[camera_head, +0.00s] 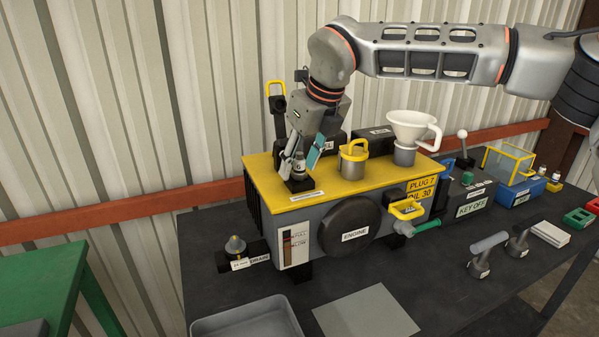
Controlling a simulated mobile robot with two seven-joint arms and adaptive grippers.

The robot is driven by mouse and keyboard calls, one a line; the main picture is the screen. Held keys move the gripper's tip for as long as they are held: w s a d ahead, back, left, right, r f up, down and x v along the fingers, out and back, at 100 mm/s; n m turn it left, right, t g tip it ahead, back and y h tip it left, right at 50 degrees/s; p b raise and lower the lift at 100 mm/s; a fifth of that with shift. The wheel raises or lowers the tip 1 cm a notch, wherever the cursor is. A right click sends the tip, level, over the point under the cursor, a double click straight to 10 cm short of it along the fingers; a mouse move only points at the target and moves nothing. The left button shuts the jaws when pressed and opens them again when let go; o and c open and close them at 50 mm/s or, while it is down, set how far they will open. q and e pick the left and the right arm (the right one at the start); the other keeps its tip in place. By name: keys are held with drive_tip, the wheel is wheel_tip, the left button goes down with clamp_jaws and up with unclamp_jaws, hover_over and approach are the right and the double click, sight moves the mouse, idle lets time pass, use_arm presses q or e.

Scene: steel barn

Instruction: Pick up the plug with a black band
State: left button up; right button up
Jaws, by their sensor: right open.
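My right gripper (305,153) points down over the left end of the engine's yellow top (258,172). Its fingers are apart, one on each side of a small grey plug (298,169) that stands upright in a dark square base. Whether the fingers touch it I cannot tell. The plug is partly hidden and too small to show a band clearly. Another small plug-like piece (235,246), grey and dark with an orange-yellow part, sits on the drain fitting at the engine's lower left. My left gripper is not in view.
On the yellow top are a yellow-handled canister (353,161) and a white funnel (408,130). A yellow-handled upright (279,108) stands behind my gripper. A grey tray (244,322), grey sheet (366,314) and two T-handled tools (487,251) lie in front. Dark table space (440,285) is clear.

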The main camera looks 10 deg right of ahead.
clamp_jaws()
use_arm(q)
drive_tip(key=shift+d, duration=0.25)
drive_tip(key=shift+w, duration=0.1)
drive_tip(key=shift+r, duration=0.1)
use_arm(e)
drive_tip(key=shift+r, duration=0.15)
use_arm(q)
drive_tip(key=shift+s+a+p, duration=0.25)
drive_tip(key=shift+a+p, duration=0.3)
drive_tip(key=shift+p, duration=0.05)
use_arm(e)
wheel_tip(320, 180, up, 26)
idle(0.3)
